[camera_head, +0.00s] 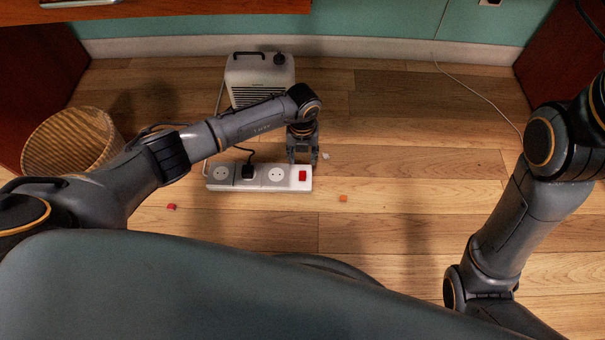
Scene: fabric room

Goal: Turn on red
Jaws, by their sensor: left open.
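A white power strip (256,187) lies on the wooden floor, with round sockets along it and a black plug (248,172) in one of them. A red switch (302,176) sits at the strip's right end. My left gripper (303,157) points down just behind the switch, open and empty, with its fingertips near the strip's back edge. I cannot tell whether it touches the strip. My right arm comes in at the right; its gripper is out of view.
A white heater-like box (258,75) stands behind the strip, partly behind my left arm. A wicker basket (68,140) stands at the left. Small red (171,206) and orange (343,198) bits lie on the floor. The floor right of the strip is mostly clear.

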